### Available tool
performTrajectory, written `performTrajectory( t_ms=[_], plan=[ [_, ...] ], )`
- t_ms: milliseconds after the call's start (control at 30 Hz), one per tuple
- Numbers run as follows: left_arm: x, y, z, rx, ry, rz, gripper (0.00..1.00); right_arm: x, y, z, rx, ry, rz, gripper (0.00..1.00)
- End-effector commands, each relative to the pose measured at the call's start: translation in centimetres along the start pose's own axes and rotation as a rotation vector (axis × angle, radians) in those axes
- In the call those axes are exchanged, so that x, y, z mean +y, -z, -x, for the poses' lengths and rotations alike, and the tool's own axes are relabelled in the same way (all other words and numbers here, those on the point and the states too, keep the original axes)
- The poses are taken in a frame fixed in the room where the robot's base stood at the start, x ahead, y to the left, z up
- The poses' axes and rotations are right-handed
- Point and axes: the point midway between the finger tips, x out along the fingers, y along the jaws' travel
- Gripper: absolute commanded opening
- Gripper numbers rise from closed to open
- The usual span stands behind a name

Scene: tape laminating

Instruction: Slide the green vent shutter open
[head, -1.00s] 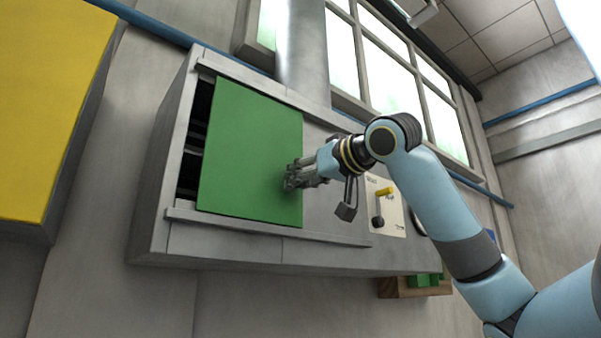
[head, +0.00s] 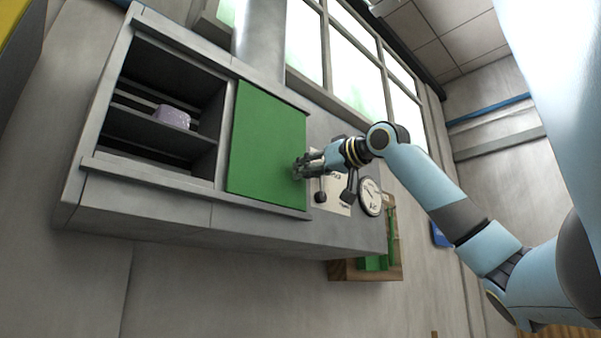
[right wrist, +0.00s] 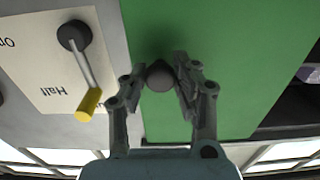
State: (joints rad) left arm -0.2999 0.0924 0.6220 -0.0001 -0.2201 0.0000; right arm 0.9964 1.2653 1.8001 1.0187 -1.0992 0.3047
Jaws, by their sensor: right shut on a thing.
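The green vent shutter (head: 262,150) is a flat panel between two grey rails on the wall box. It stands to the right of a dark opening (head: 170,112) with slats, which is uncovered. My right gripper (head: 300,168) is at the shutter's right edge. In the right wrist view its fingers (right wrist: 160,82) are shut on a round dark knob (right wrist: 159,74) on the green shutter (right wrist: 225,60). My left gripper is not in view.
A lilac object (head: 172,117) sits inside the opening. A lever with a yellow handle (right wrist: 88,103) is on a label plate beside the shutter. A round dial (head: 369,197) and a wooden tray with green blocks (head: 395,250) are to the right.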

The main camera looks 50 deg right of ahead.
Motion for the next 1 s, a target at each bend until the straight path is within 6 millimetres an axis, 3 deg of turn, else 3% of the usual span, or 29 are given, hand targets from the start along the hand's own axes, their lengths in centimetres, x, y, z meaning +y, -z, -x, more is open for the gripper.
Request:
performTrajectory(
  t_ms=[267,300,467,767,1000],
  plan=[
    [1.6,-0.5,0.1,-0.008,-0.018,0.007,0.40,0.3,0.1,0.0,-0.001,-0.007,0.000,0.00],
    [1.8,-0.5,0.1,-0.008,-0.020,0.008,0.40,0.3,0.1,0.0,-0.001,-0.007,0.000,0.31],
    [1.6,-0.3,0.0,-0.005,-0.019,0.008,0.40,0.2,0.1,0.0,-0.001,-0.006,0.000,0.52],
    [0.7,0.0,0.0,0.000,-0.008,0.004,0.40,0.2,0.1,0.0,0.000,-0.004,0.000,0.52],
    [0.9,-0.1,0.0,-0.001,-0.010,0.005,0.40,0.2,1.9,0.1,0.008,-0.003,-0.006,0.52]
  ],
)
